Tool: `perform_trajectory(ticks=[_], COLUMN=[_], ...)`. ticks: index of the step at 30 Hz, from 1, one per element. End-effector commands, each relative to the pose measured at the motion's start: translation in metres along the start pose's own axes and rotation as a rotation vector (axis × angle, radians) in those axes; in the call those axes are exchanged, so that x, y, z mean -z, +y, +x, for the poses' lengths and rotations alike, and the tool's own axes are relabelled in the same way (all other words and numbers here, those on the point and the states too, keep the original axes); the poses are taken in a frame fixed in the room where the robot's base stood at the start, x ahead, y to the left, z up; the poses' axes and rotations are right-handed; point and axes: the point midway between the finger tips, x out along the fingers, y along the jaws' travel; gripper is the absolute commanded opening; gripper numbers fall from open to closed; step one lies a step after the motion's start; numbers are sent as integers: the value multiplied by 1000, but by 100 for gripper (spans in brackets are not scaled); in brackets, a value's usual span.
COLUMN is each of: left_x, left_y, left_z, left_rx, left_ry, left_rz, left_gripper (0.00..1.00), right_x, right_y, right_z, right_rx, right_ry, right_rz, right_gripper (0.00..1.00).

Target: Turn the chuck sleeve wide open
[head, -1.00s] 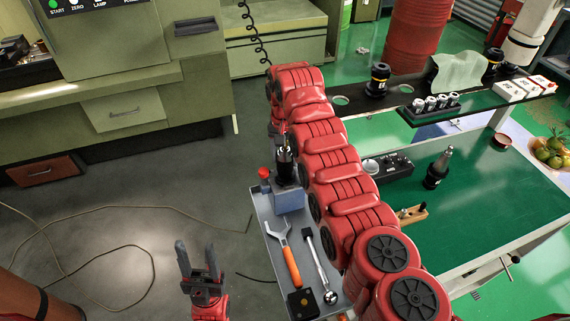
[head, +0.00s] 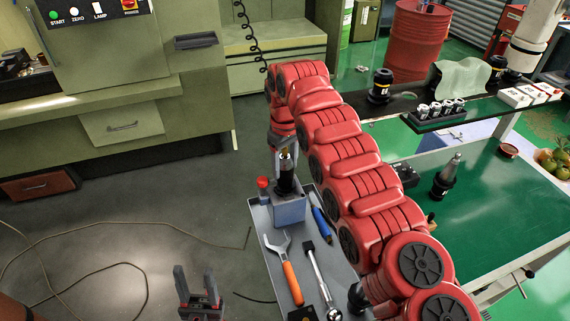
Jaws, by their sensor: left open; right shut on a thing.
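A black chuck (head: 285,178) stands upright in a blue-grey holder block (head: 289,210) on the grey tray of the tooling cart (head: 258,215). My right arm reaches in from the lower right, and its gripper (head: 285,150) is at the top of the chuck, around a slim part there. Its fingers are small and partly hidden by the red arm. How far the chuck sleeve is turned cannot be told. My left gripper (head: 196,284) points upward at the lower left, with its two dark fingers apart and nothing between them.
An orange-handled wrench (head: 287,275), a ratchet-like tool (head: 322,278), a blue-handled tool (head: 322,226) and a red-capped item (head: 263,188) share the tray. The green table (head: 500,210) stands to the right. The floor at left is clear except for a cable (head: 130,238).

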Motion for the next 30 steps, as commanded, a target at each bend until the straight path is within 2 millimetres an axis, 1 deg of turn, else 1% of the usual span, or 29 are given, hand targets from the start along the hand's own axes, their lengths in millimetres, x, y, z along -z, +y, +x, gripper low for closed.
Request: perform_trajectory(ticks=[6,15,22,30], left_x=[1,1,2,2], left_y=[0,0,0,0], left_z=[5,9,10,10], left_rx=[0,0,0,0], left_ry=[0,0,0,0], left_rz=[0,0,0,0], left_gripper=[50,50,50,50], right_x=[0,0,0,0], right_y=[1,1,1,1], right_z=[-2,-2,-1,-1], right_rx=[-2,-3,-3,-3], right_ry=[3,3,2,2], right_rz=[-189,-384,-463,-488], right_gripper=[6,6,6,6])
